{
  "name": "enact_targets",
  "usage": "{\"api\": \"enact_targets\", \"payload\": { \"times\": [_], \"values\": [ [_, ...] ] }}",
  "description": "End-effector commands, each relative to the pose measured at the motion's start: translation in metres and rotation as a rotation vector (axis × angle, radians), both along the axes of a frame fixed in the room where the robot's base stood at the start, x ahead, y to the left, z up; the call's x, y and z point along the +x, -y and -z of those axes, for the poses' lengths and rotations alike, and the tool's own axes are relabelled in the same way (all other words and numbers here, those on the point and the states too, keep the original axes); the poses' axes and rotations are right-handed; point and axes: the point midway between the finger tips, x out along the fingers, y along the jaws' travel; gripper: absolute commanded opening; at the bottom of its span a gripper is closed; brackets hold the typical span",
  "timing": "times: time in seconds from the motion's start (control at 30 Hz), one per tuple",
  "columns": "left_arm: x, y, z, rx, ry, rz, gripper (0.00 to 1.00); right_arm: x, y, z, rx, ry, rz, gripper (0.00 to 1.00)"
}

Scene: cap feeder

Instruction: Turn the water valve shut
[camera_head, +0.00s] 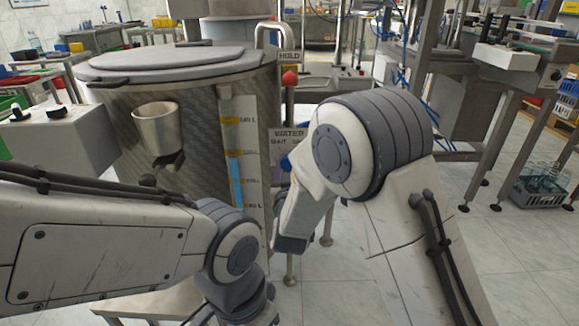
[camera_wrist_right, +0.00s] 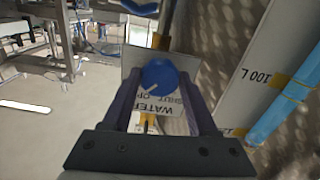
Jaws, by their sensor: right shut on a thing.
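The water valve's blue knob (camera_wrist_right: 158,74) sits between the fingers of my right gripper (camera_wrist_right: 158,92) in the right wrist view, and the gripper is shut on it. A pale pointer line on the knob points down and left in that view. The WATER sign (camera_wrist_right: 154,106) lies behind the fingers, its lettering turned and partly covered. In the head view the sign (camera_head: 288,134) is on a post right of the tank; a bit of blue (camera_head: 285,163) shows below it. My right arm hides most of the valve there.
A large metal tank (camera_head: 190,100) with a level gauge (camera_head: 237,150) stands left of the sign. A metal cup (camera_head: 158,128) is on its front. A red ball-topped lever (camera_head: 290,78) rises above the sign.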

Motion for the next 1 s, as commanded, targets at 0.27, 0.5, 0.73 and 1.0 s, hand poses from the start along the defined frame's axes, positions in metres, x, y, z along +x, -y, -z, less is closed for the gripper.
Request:
{"api": "enact_targets", "payload": {
  "times": [0.27,0.5,0.73,1.0],
  "values": [
    [0.0,0.0,-0.02,0.0,0.0,0.0,0.5,0.0,0.0,-0.003,-0.223,-0.002,-0.001,0.03],
    [0.0,0.0,-0.036,0.0,0.0,0.0,0.5,0.0,0.0,-0.003,-0.451,-0.001,-0.001,0.03],
    [0.0,0.0,-0.053,0.0,0.0,0.0,0.5,0.0,0.001,-0.003,-0.67,-0.002,-0.001,0.03],
    [0.0,0.0,-0.072,0.0,0.0,0.0,0.5,0.0,0.001,-0.003,-0.926,-0.001,-0.001,0.03]
  ]
}}
